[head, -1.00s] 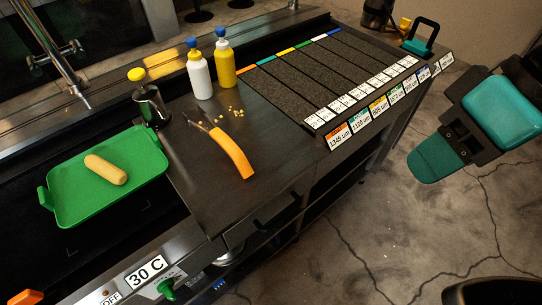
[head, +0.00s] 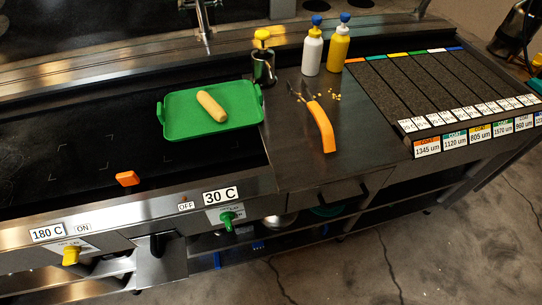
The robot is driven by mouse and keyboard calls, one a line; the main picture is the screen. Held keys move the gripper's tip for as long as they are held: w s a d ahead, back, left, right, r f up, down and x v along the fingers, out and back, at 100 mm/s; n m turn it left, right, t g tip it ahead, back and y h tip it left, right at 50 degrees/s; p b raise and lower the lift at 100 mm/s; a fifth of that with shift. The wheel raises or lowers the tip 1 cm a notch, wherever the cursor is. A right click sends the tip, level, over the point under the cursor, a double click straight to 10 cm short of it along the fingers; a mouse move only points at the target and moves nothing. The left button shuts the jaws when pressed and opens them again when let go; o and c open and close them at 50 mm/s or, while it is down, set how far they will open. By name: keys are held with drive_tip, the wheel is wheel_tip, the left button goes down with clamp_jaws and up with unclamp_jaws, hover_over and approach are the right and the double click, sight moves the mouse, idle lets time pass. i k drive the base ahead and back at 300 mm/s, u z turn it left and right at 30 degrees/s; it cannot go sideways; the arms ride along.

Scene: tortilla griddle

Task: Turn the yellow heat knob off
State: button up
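The yellow heat knob (head: 70,256) is on the front panel at the lower left in the head view. Above it are a "180 C" label (head: 47,232) and an "ON" label (head: 83,227). A green knob (head: 228,219) sits further right on the same panel, under a "30 C" label (head: 221,196) and an "OFF" label (head: 186,206). My gripper is not in the view now.
On the griddle top (head: 60,150) are a green tray (head: 180,125) with a tan roll (head: 211,105) and an orange piece (head: 127,178). Floor is clear at lower right.

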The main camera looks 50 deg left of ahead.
sight(72, 253)
drive_tip(key=k, duration=1.35)
drive_tip(key=u, duration=1.1)
